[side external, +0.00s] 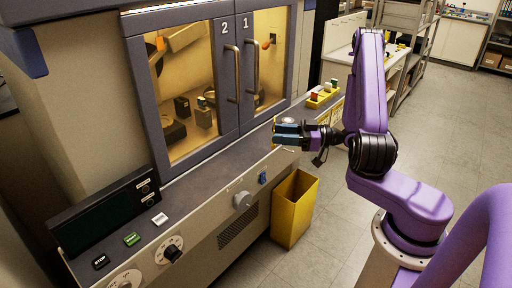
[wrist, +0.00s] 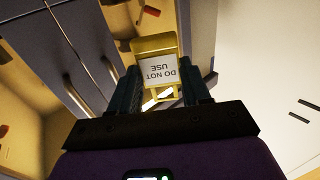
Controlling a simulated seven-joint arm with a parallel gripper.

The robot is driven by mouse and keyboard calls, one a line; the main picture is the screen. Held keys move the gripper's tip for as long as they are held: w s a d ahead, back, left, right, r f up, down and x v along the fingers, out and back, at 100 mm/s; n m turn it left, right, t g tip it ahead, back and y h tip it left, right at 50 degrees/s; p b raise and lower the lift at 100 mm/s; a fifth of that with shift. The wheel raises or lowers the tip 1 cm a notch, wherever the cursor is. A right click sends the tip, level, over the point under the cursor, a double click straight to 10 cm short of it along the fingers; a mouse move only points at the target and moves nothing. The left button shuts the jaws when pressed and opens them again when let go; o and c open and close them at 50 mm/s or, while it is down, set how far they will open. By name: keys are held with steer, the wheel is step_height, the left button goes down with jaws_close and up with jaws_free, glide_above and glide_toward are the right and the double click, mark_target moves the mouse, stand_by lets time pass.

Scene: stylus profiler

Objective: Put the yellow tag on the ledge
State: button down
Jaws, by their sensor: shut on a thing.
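The yellow tag (wrist: 155,46) carries a white label reading "DO NOT USE", upside down in the wrist view. It is between the two dark fingers of my gripper (wrist: 161,82), which is shut on it. In the side view my gripper (side external: 279,131) is beside the front of the machine, by the ledge's right part. Only a thin yellow edge of the tag shows there. The grey ledge (side external: 204,168) runs along the machine's front below the glass doors. I cannot tell whether the tag touches the ledge.
Two framed doors with upright handles (side external: 232,75) stand behind the ledge. A yellow tray (side external: 318,101) with small items and a pale round object are at the ledge's far right. A control screen (side external: 105,212) and buttons occupy its left. A yellow bin (side external: 293,210) stands below.

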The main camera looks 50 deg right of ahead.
steer(key=s+a+r+n+g+y, duration=0.1)
steer(key=a+r+y, duration=0.1)
steer(key=a+r, duration=0.15)
glide_above(244, 160)
steer(key=s, duration=0.1)
steer(key=shift+n+g, duration=0.3)
step_height(244, 160, down, 9)
steer(key=shift+r, duration=0.2)
steer(key=shift+w+f, duration=0.5)
steer(key=shift+f, duration=0.1)
steer(key=shift+w+d+f, duration=0.1)
steer(key=shift+f, duration=1.6)
steer(key=shift+f, duration=0.15)
steer(key=c, duration=0.5)
jaws_free()
